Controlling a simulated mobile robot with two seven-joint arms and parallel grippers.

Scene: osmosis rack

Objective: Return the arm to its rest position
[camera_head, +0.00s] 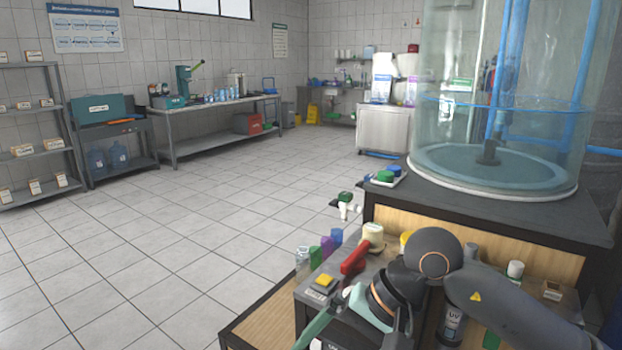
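My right arm comes in from the lower right over the front of the rack bench. Its wrist points left, and the pale green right gripper (334,314) is low over the bench's left front part. The fingers are partly cut off and overlapped, so I cannot tell how far apart they are or whether they hold anything. A red handle (355,258) stands just behind the gripper, and a yellow button (325,281) on a small box is close by on the left. My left gripper is not in view.
A large clear tank (490,110) stands on a black-topped cabinet (500,215) behind the arm. Several coloured cups (326,247) line the bench's left edge. A tap (346,207) juts out from the cabinet. Bottles stand around the arm. The tiled floor (170,250) at left is clear.

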